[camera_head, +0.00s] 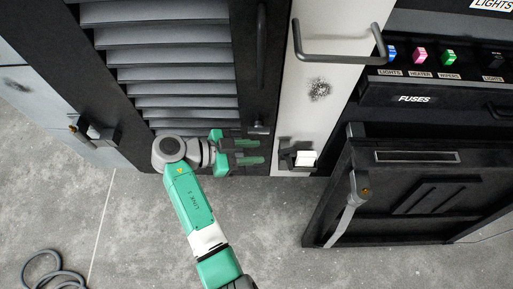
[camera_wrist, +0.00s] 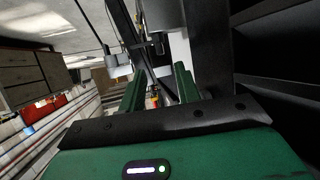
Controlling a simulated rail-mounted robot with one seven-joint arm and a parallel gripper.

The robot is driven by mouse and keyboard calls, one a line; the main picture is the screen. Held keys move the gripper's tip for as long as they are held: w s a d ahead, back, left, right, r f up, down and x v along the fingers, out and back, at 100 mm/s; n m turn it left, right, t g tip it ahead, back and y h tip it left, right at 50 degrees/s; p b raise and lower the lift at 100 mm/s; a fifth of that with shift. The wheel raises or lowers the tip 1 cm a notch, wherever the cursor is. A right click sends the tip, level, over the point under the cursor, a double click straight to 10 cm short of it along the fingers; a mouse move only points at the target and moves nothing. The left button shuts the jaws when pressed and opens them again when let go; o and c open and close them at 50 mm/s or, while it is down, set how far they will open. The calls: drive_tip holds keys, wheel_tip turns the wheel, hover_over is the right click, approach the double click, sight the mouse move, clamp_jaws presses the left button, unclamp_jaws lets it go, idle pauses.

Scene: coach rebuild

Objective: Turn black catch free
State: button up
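My gripper (camera_head: 248,152) is at the foot of the dark louvred door, with its two green fingers pointing right. In the wrist view my gripper (camera_wrist: 158,88) shows its fingers apart with a gap between them, and I see nothing clasped. A small black catch (camera_head: 258,128) sits at the lower right corner of the louvred door, just above the fingers. I cannot tell whether the fingers touch it. A dark fitting (camera_wrist: 150,44) shows beyond the fingertips in the wrist view; I cannot tell whether it is the same catch. Its turn angle is unclear.
Right of my gripper is a black bracket with a white block (camera_head: 306,158) on the pale panel. A grey bar handle (camera_head: 340,58) is above it. A black open flap (camera_head: 405,190) with a lever stands at the right. A hose (camera_head: 52,274) lies on the clear floor.

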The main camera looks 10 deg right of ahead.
drive_tip(key=shift+o, duration=1.1)
drive_tip(key=o, duration=0.5)
wheel_tip(320, 180, down, 10)
drive_tip(key=s+d+n+t+y+p, duration=0.1)
drive_tip(key=s+n+y+p, duration=0.1)
drive_tip(key=n+y+p, duration=0.2)
drive_tip(key=n+y, duration=0.2)
drive_tip(key=n, duration=0.1)
drive_tip(key=shift+d+r, duration=0.2)
drive_tip(key=n+t+y+p, duration=0.6)
drive_tip(key=n+t+y, duration=0.2)
drive_tip(key=n+t, duration=0.35)
approach(287, 150)
drive_tip(key=f, duration=0.1)
drive_tip(key=shift+m+t, duration=0.35)
drive_tip(key=shift+t, duration=0.1)
drive_tip(key=b+x, duration=0.1)
drive_tip(key=x, duration=0.7)
drive_tip(key=shift+w, duration=0.2)
